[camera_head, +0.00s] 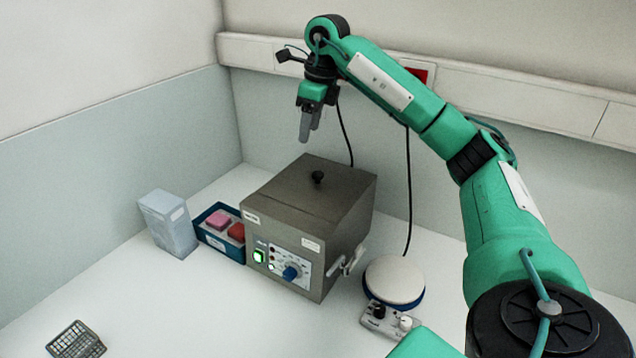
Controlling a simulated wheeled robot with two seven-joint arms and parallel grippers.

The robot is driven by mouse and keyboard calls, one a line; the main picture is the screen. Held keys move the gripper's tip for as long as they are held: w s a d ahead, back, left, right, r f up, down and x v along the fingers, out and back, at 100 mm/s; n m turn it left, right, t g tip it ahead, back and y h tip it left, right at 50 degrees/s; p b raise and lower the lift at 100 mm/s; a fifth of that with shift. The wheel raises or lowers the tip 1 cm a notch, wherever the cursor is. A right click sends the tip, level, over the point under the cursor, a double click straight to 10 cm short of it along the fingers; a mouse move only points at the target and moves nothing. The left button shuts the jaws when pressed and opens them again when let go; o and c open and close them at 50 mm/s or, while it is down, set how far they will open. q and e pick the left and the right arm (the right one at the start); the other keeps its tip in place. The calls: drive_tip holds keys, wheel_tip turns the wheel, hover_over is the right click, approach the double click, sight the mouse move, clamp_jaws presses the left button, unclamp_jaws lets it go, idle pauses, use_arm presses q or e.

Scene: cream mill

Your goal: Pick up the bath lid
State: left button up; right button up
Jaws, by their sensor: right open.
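The bath lid (290,189) is a flat grey metal cover with a round black knob (318,177) in its middle. It lies on top of the grey water bath (270,242), whose front has a lit green switch and a blue dial. My right gripper (308,130) hangs above the back of the bath, fingers pointing down. It is open and empty, clear of the knob. The left gripper is not in the view.
A pale blue box (168,222) and a dark blue tray (213,243) with pink and red items stand left of the bath. A round white-topped device (394,279) with knobs stands to its right. A small wire rack (76,341) lies front left. The front table is clear.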

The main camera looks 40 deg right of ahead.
drive_tip(key=s+d, duration=0.1)
drive_tip(key=d, duration=0.2)
hover_over(318, 173)
drive_tip(key=shift+m+h, duration=0.3)
drive_tip(key=shift+h, duration=0.1)
wheel_tip(318, 173, down, 7)
drive_tip(key=shift+s+a+f, duration=0.1)
drive_tip(key=shift+s, duration=0.05)
drive_tip(key=shift+f+p, duration=1.5)
drive_tip(key=shift+f, duration=1.2)
drive_tip(key=c, duration=1)
